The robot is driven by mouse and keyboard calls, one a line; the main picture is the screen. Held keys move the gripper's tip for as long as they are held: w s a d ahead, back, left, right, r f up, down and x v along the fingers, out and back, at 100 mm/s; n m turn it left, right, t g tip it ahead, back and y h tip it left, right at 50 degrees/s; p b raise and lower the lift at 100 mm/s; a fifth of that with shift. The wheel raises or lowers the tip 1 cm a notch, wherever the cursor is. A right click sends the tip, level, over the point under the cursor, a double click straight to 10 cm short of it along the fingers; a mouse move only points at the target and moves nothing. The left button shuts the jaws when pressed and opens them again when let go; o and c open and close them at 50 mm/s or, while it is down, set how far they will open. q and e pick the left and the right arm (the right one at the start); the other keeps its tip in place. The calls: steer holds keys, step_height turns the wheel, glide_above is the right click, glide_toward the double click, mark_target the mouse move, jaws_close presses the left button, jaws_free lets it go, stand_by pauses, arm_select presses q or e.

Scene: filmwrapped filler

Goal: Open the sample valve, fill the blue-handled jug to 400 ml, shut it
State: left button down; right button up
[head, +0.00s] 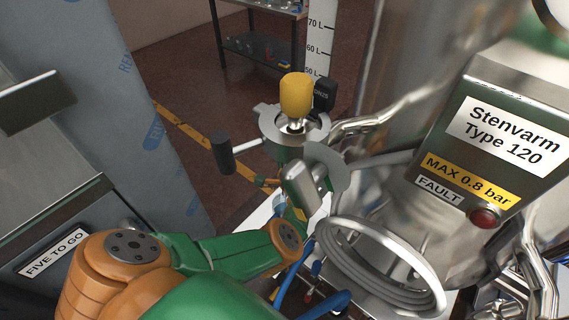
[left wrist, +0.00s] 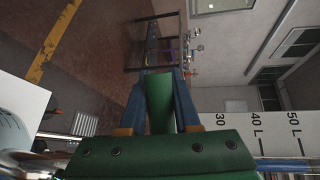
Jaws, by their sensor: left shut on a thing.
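In the left wrist view, my left gripper (left wrist: 161,78) has its two blue fingers on either side of a green piece (left wrist: 160,104), and it is shut on it. I cannot tell what this piece belongs to. In the head view, my left arm reaches to below the steel valve fittings, and its fingers are hidden there. A fitting with a yellow knob (head: 296,95) and a black-gripped side lever (head: 222,154) stands at the centre. I cannot tell whether it is the sample valve or whether it is open. I cannot make out the blue-handled jug. My right gripper is not in view.
A steel box labelled Stenvarm Type 120 (head: 502,132) with a red fault lamp (head: 485,218) stands at the right. Looped steel tubing (head: 345,262) lies below. A film-wrapped column (head: 110,105) is left. A litre scale (head: 319,35) and a shelf table (head: 262,52) stand behind.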

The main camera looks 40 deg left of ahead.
arm_select(q)
steer(key=w+m+t+h+b, duration=0.1)
steer(key=m+t+h, duration=0.1)
steer(key=w+m+t+h+b, duration=0.1)
steer(key=w+m+h+b, duration=0.1)
steer(key=h, duration=0.1)
steer(key=w+m+t+h+b, duration=0.1)
steer(key=w+m+t+h, duration=0.1)
steer(key=m, duration=0.1)
steer(key=shift+w+d+t+h, duration=0.15)
steer(key=shift+d+t+h, duration=0.05)
steer(key=shift+t+h, duration=0.1)
steer(key=shift+r, duration=0.1)
steer(key=c, duration=0.6)
jaws_free()
steer(key=shift+w, duration=0.1)
